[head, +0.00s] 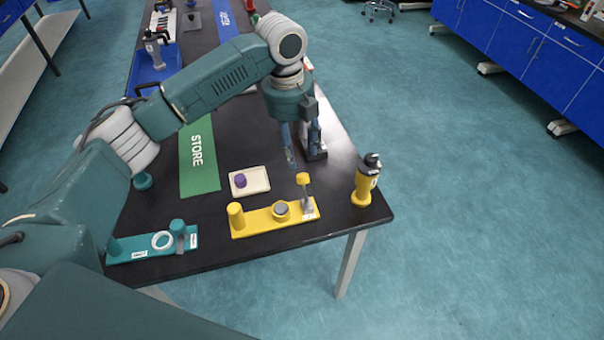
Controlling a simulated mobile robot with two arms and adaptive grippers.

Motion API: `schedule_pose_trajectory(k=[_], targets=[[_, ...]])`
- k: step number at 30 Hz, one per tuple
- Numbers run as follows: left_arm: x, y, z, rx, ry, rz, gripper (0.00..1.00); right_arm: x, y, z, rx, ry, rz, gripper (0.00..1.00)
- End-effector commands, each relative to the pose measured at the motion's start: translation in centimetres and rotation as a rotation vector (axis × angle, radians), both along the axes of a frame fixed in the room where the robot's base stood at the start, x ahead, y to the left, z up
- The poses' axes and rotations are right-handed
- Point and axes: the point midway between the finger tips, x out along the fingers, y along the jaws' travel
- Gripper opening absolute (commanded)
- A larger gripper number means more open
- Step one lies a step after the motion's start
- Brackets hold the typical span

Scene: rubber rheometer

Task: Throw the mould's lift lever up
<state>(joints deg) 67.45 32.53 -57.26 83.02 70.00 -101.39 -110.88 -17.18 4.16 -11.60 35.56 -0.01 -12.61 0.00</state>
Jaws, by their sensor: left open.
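A yellow fixture (258,222) lies near the front edge of the black table. It carries a yellow post at its left, a round grey-topped piece in the middle, and an upright grey lever with a yellow knob (303,179) at its right. A teal fixture (130,250) to its left has a white ring and a grey lever piece with a teal knob (178,226). I cannot tell which is the mould's lift lever. My left gripper (300,148) is open, pointing down over the table, behind and apart from the yellow lever. My right gripper is not in view.
A yellow-and-black bottle-like tool (367,182) stands at the right edge. A cream tray (238,190) holds a purple piece (240,180). A green STORE mat (199,165) lies left. A dark-based device (314,153) stands close by my left gripper.

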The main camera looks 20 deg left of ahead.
Motion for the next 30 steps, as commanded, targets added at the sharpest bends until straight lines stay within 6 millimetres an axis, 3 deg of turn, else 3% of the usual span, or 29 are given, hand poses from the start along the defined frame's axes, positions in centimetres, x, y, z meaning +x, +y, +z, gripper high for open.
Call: schedule_pose_trajectory(k=[15, 21, 28, 29, 30], targets=[[0.3, -0.8, -8.6, 0.000, 0.001, 0.001, 0.45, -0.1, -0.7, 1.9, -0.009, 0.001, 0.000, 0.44], [0.3, -1.0, -9.9, -0.001, 0.000, 0.000, 0.45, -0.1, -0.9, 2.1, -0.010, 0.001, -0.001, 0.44], [0.4, -1.0, -10.0, 0.000, -0.001, 0.000, 0.45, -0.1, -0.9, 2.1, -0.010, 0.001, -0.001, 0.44], [0.4, -1.0, -10.0, 0.000, -0.001, 0.000, 0.43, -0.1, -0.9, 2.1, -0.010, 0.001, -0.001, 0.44], [0.4, -1.0, -10.0, 0.000, -0.001, 0.000, 0.35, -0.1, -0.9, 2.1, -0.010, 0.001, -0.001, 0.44]])
